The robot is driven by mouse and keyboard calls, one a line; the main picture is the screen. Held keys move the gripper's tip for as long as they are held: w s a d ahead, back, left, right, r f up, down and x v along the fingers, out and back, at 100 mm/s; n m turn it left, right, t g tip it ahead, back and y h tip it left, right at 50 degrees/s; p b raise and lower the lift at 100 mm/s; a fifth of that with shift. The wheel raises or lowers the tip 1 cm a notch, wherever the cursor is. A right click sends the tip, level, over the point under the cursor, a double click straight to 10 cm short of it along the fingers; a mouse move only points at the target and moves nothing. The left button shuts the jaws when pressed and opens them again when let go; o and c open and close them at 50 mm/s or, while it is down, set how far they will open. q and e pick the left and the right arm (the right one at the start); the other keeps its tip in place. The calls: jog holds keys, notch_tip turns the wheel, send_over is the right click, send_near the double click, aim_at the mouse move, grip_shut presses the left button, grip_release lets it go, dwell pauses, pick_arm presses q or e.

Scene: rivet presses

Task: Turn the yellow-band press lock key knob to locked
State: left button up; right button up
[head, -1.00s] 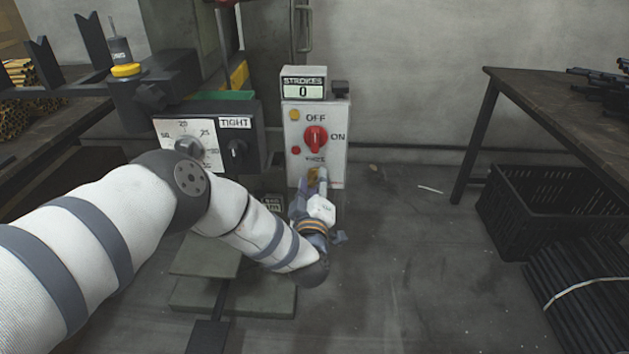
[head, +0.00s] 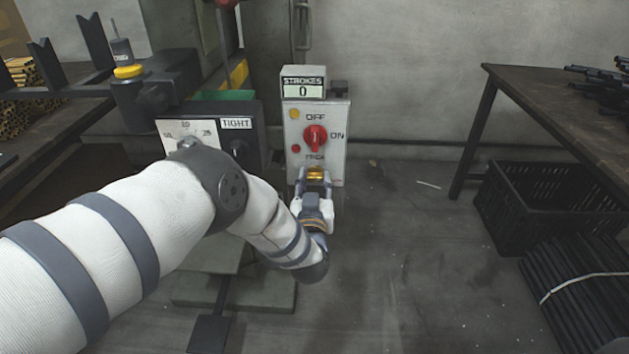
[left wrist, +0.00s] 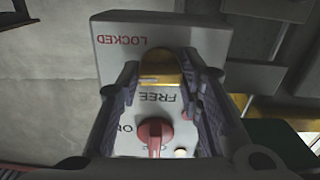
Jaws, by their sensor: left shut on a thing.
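The lock key knob (head: 314,174) is a brass-yellow piece low on the grey control box (head: 336,112). My left gripper (head: 314,181) has one finger on each side of it and is shut on it. In the left wrist view, which shows the box upside down, the knob (left wrist: 160,68) sits between the fingertips (left wrist: 162,80). The word FREE (left wrist: 158,97) shows beside the knob, and LOCKED (left wrist: 119,39) stands past one fingertip. The knob's exact pointing direction is hard to tell. My right gripper is not in view.
A red OFF/ON switch (head: 315,138) sits just above the lock knob, under the STROKES counter (head: 303,85). A dial panel (head: 190,133) marked TIGHT is left of the box.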

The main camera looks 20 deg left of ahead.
pick_arm(q)
jog(key=shift+m, duration=0.5)
jog(key=o, duration=1.2)
jog(key=shift+c, duration=0.2)
jog(key=shift+s, duration=0.1)
jog(key=v, duration=1.2)
